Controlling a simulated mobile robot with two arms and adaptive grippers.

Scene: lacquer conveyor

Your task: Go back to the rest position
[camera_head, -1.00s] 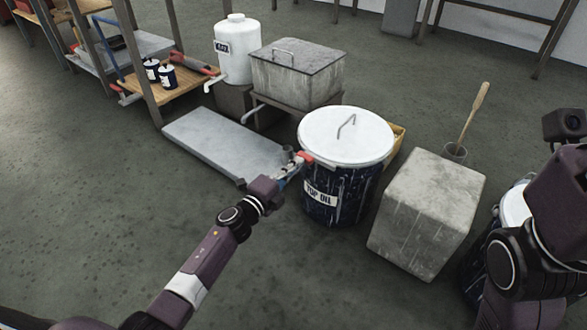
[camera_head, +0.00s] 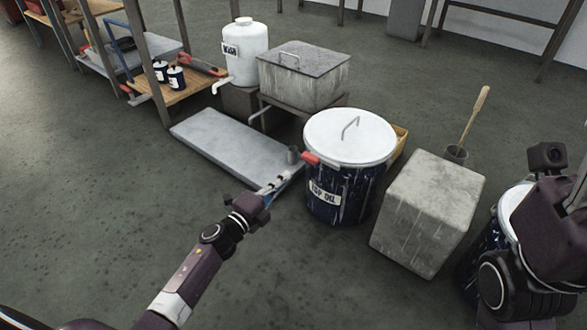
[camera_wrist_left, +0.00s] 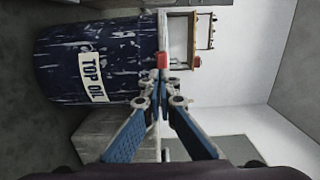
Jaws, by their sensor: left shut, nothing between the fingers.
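My left arm reaches in from the lower left, and its gripper (camera_head: 275,185) is shut and empty. It is just left of the dark blue TOP OIL drum (camera_head: 338,195) with a white lid, apart from it in the head view. In the left wrist view the shut blue fingers (camera_wrist_left: 160,88) show in front of the drum (camera_wrist_left: 95,60), with a small red part (camera_wrist_left: 162,61) beyond the tips. My right arm (camera_head: 530,250) is folded at the right edge; its gripper is not visible.
A grey platform (camera_head: 222,150) lies low behind my left gripper. A concrete block (camera_head: 425,210) stands right of the drum. A grey lidded tank (camera_head: 303,80) and white jug (camera_head: 246,52) stand behind. The floor at left (camera_head: 90,200) is clear.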

